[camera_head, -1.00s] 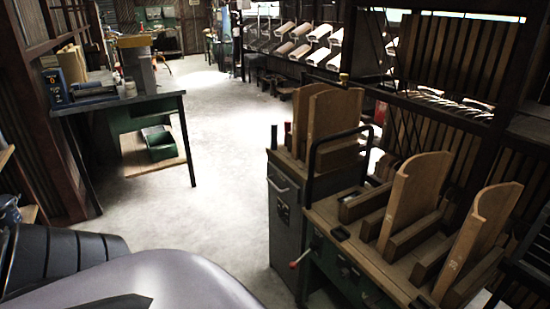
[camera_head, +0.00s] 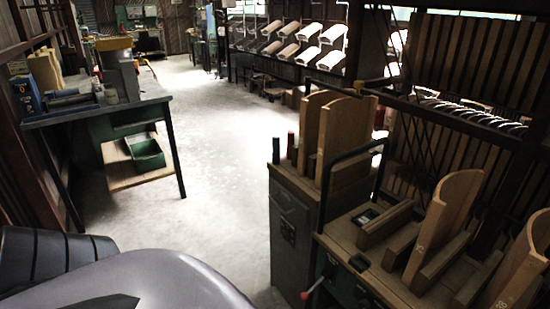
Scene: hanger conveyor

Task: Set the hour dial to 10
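No hour dial can be made out in the head view. A green-grey machine cabinet (camera_head: 290,235) stands at the right, with a red-tipped lever (camera_head: 318,284) on its front and small dark controls beside it that are too small to read. Neither of my grippers is in view; only parts of my own body show at the lower left.
Curved wooden boards (camera_head: 440,220) stand upright on the machine top at the right. A workbench (camera_head: 95,112) with boxes and a green bin (camera_head: 145,151) is at the left. The pale floor (camera_head: 225,150) between them is clear. Racks with rolls (camera_head: 305,40) stand at the back.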

